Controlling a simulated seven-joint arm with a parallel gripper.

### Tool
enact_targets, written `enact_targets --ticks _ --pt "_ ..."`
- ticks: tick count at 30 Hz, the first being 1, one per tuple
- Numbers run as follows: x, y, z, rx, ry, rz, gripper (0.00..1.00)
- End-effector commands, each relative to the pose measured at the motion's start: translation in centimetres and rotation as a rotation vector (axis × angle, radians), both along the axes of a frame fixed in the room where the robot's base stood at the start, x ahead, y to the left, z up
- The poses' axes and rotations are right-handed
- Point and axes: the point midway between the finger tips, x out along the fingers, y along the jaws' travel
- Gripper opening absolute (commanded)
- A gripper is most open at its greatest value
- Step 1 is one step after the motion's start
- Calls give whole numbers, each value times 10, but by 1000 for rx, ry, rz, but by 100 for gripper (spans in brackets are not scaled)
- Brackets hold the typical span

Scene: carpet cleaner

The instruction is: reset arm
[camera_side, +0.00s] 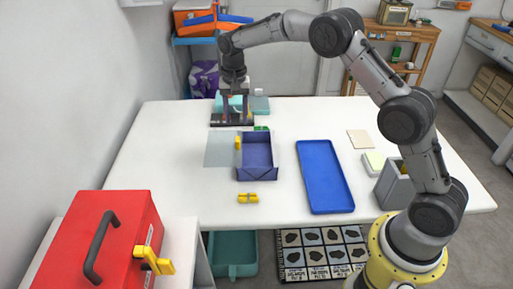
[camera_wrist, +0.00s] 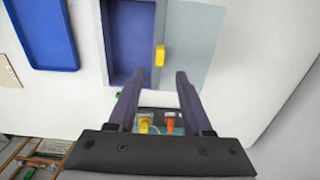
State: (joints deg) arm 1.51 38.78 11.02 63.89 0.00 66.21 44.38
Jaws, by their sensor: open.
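My gripper (camera_side: 234,91) is at the far end of the white table, above a dark organizer (camera_side: 231,120). In the wrist view my gripper (camera_wrist: 157,82) has its two dark fingers spread apart with nothing held between them. Below and between the fingers, the organizer shows an orange item (camera_wrist: 169,125) and a yellow item (camera_wrist: 144,124). My arm reaches across from its yellow base at the lower right in the side view.
A yellow object (camera_side: 248,198) lies in front. A red toolbox (camera_side: 75,230) stands front left.

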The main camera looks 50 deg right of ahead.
Motion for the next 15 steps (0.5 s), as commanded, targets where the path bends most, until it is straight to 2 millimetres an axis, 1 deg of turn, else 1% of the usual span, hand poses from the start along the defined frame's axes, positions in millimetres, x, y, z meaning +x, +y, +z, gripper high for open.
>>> enact_targets --ticks 2,5,6,7,8,9,11,12,14,15 --pt "2 1 14 0 -25 1 50" --pt "3 2 52 -2 -91 3 50" --pt "-1 2 71 -3 -118 4 50" --pt "-6 3 86 -4 -137 5 50" --pt "-12 3 101 -4 -157 6 50" --pt "-22 4 121 -4 -182 7 50" --pt "-39 5 146 -6 -216 14 50" --pt "-52 6 161 -7 -238 23 50" --pt "-72 7 181 -10 -269 41 50" --pt "-86 8 194 -12 -290 56 50"
